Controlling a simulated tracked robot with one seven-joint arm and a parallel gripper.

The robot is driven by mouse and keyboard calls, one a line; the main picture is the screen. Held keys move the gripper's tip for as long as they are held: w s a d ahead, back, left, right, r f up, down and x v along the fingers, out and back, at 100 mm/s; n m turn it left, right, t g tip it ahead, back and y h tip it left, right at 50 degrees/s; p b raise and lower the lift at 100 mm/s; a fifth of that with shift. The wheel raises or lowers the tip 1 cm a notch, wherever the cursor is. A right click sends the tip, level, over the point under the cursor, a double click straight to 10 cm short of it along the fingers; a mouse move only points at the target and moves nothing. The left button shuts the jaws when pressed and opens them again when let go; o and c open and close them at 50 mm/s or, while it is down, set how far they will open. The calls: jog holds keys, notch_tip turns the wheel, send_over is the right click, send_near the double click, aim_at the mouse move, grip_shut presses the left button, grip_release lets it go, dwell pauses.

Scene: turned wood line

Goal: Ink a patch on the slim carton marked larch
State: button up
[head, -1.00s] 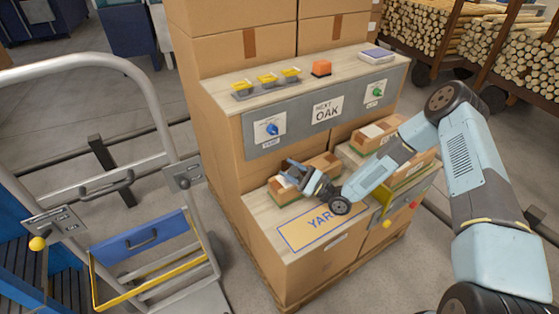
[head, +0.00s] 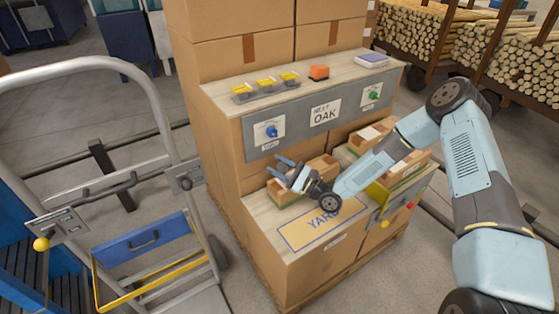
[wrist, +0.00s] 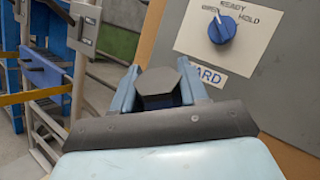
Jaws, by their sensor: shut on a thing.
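My gripper (head: 284,165) is above the left end of a small brown carton (head: 318,168) on the lower left deck. In the wrist view my gripper (wrist: 172,92) is shut on a dark hexagonal-topped tool (wrist: 160,82) with a blue part below it. The tool's lower end is hidden. I cannot read larch on any carton. A flat pad with a bluish top (head: 372,60) lies at the upper shelf's right end.
The grey panel (head: 290,128) carries a blue knob (head: 272,131), a green knob (head: 374,95) and a NEXT OAK sign (head: 325,113). A trolley (head: 150,120) stands left.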

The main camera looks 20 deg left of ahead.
jog(key=shift+r, duration=1.45)
jog(key=shift+d+f, duration=0.1)
jog(key=shift+f, duration=0.2)
jog(key=shift+r, duration=0.1)
